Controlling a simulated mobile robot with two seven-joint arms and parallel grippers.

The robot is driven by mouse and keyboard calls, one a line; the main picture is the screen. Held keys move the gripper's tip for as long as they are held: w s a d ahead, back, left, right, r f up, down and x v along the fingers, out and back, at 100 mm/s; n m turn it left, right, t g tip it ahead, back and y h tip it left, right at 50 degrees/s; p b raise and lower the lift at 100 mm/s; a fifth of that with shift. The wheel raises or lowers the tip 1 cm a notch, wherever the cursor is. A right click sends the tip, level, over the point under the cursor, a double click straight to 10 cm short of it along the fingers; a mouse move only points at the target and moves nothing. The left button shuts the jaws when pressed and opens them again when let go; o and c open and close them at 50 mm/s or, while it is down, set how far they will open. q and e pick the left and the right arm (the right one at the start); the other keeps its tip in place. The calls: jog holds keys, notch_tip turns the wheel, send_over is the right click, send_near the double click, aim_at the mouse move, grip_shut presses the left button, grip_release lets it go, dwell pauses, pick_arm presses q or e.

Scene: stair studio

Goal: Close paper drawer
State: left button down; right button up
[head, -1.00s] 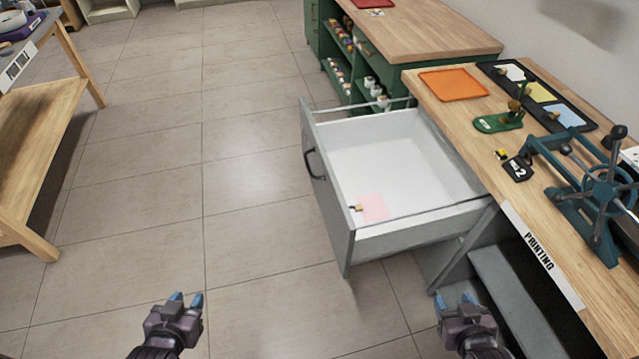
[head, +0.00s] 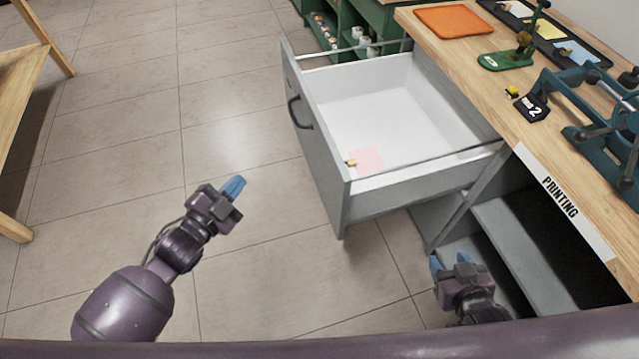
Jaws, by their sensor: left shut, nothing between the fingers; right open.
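The grey paper drawer (head: 345,192) stands pulled out from under the printing bench, its front panel facing left. A dark curved handle (head: 299,113) is on that front. Inside lie a pink sheet (head: 367,161) and a small yellowish item (head: 350,162). My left gripper (head: 234,188) is shut and empty, over the floor to the left of the drawer front and apart from it. My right gripper (head: 450,262) is open and empty, in front of the drawer's near side, by the open shelf under the bench.
The wooden printing bench (head: 480,88) on the right carries an orange tray (head: 454,21), a green stand (head: 506,60) and a teal press (head: 590,100). A green shelf unit (head: 345,28) stands behind the drawer. A wooden table (head: 18,80) is at the left. The tiled floor between is clear.

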pick_arm(q)
jog(key=w+d+f+m+g+h+b, duration=0.3)
jog(key=f+m+h+b, duration=0.1)
jog(key=f+m, duration=0.25)
jog(key=m+g+h+b, duration=0.4)
jog(key=m+g+b, duration=0.3)
jog(key=m, duration=0.4)
send_near(329, 179)
jog(key=b+x, duration=0.1)
jog(key=x, duration=0.5)
jog(key=shift+b, duration=0.4)
jog(key=shift+x, duration=0.8)
pick_arm(e)
notch_tip(329, 179, down, 14)
jog(key=s+n+g, duration=0.1)
jog(key=s+g, duration=0.1)
jog(key=shift+s+a, duration=0.15)
jog(key=shift+a, duration=0.3)
pick_arm(q)
jog(key=shift+d+r, duration=0.1)
jog(key=shift+d, duration=0.05)
